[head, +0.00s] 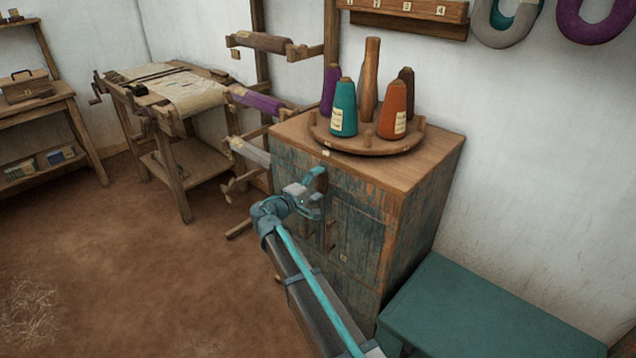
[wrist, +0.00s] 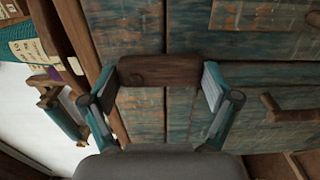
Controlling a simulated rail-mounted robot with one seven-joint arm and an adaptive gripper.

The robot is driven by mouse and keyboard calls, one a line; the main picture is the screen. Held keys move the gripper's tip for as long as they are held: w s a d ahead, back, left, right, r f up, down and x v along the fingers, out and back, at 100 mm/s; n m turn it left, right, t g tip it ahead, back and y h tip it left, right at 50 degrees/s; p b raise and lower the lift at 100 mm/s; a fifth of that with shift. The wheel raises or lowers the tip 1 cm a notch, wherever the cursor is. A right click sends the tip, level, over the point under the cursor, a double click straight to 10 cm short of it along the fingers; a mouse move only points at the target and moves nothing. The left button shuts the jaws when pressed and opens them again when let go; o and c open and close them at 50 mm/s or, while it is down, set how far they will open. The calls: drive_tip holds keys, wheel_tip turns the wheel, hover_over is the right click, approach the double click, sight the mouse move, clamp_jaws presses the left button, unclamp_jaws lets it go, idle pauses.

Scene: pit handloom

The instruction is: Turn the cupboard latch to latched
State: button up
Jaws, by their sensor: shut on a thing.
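The cupboard (head: 400,185) is weathered blue-green wood with a brown top; its front also fills much of the wrist view (wrist: 215,125). My gripper (head: 317,192) is at the upper part of the cupboard front. In the wrist view, my gripper (wrist: 158,86) has a finger at each end of a dark brown wooden bar, the latch (wrist: 158,71). The bar lies across a straight seam in the cupboard front. The fingers are shut on it. In the head view, the gripper hides the latch, so I cannot tell its setting by any mark.
A door handle (wrist: 285,110) sticks out near the gripper. A round rack (head: 355,142) with several thread cones stands on the cupboard top. A green bench (head: 480,310) is at the right. A wooden frame with rolls (head: 252,150) stands close at the left; open floor lies in front.

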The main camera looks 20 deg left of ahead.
idle(0.3)
drive_tip(key=o, duration=0.9)
drive_tip(key=v, duration=1.2)
drive_tip(key=shift+f, duration=0.1)
